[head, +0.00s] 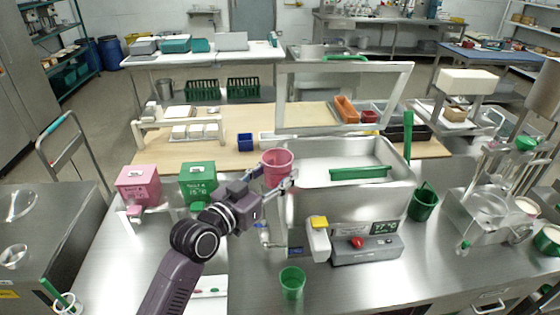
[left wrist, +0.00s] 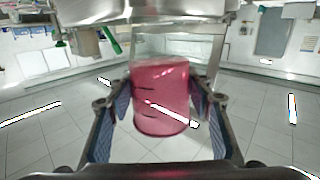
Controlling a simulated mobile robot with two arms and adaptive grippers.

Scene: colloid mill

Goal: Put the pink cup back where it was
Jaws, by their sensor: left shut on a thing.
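The pink cup (head: 277,168) is a see-through pink beaker, held up near the left front corner of the steel basin. My left gripper (head: 276,186) is shut on it. In the left wrist view the cup (left wrist: 161,97) sits between the two fingers of my left gripper (left wrist: 160,108), with dark marks on its side. The cup looks roughly upright in the head view. I cannot see its inside clearly. My right gripper is not in view.
A green cup (head: 292,283) stands on the steel counter below the held cup. A pink box (head: 138,185) and a green box (head: 198,182) stand at left. The steel basin (head: 345,165) and a control box (head: 366,246) are at right. Bare counter lies front left.

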